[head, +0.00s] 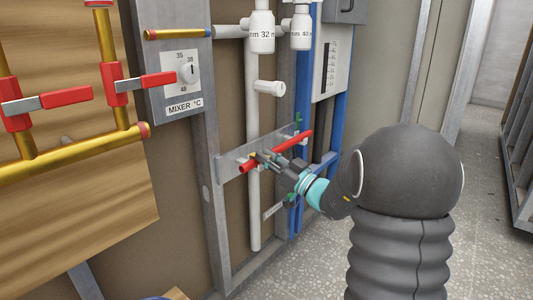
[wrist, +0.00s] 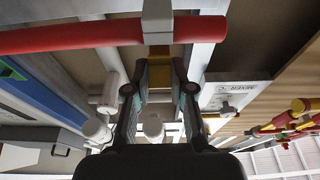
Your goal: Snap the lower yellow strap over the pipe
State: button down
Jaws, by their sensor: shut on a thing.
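A red pipe (head: 297,140) runs across a grey metal plate at mid height in the head view. It also crosses the top of the wrist view (wrist: 70,37). A grey block (wrist: 157,22) overlaps the red pipe in the wrist view. A small yellow strap (head: 253,155) shows at my gripper's tip by the pipe, and as a yellow band (wrist: 178,51) just below the block in the wrist view. My gripper (head: 262,157) is shut on the strap, its fingertips (wrist: 160,68) close to the pipe. Whether the strap lies over the pipe cannot be told.
A white vertical pipe (head: 254,215) passes behind the red pipe. Blue uprights (head: 340,115) stand to the right, and a mixer panel (head: 181,75) hangs above left. Brass pipes with red valves (head: 68,98) are at far left. The speckled floor (head: 485,145) at right is clear.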

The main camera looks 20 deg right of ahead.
jog(key=shift+f+t+y, duration=0.4)
jog(key=shift+f+t, duration=0.05)
jog(key=shift+t, duration=0.15)
jog(key=c, duration=1)
grip_release()
jog(key=shift+w, duration=0.1)
jog(key=v, duration=1.2)
jog(key=shift+f, duration=0.1)
